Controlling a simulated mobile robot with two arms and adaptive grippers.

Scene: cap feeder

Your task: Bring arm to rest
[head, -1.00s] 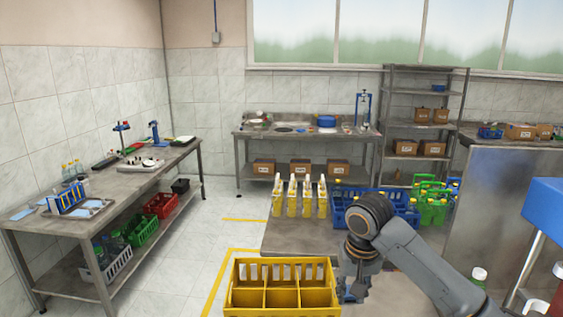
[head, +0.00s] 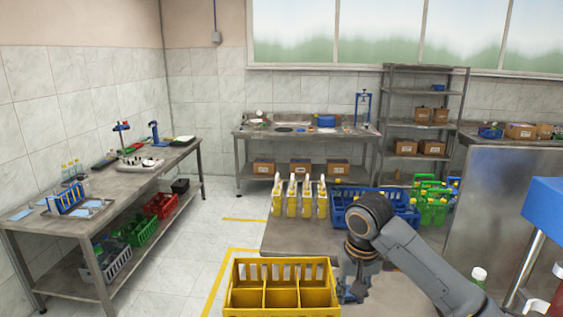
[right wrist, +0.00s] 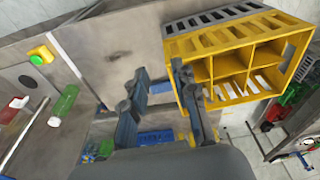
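My right arm comes in from the lower right in the head view. Its gripper (head: 352,291) points down beside the right side of the yellow crate (head: 282,299), and its fingers are small and partly hidden there. In the right wrist view the two fingers of my right gripper (right wrist: 158,69) stand apart with nothing between them. The yellow crate (right wrist: 232,28) lies just beyond the right finger in that view, and its compartments look empty. I cannot tell whether the finger touches the crate. My left gripper is not in view.
Yellow bottles (head: 300,198), a blue crate (head: 345,193) and green bottles (head: 432,205) stand on the table (head: 290,240) behind my arm. A blue machine part (head: 545,205) stands at the right. Floor is clear at the left, before the side bench (head: 100,190).

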